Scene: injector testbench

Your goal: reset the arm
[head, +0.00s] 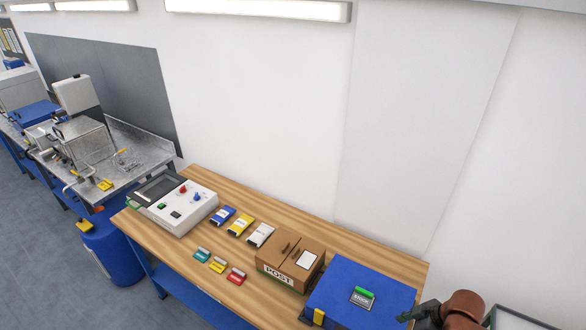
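The only part of my arms in view is at the bottom right corner, where a reddish-brown arm link and a dark gripper (408,314) show. I take this to be my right gripper. It is beside the right edge of the blue case (337,290), and its fingers are too small and cut off to tell whether they are open. I see nothing held in it. My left gripper is not in view.
The wooden bench (235,265) carries a control box (182,205), blue, yellow and white packets (240,225), small coloured cards (218,265) and a brown POST box (290,262). A metal worktable (140,145) and blue drum (115,255) stand at left. Open floor lies at left.

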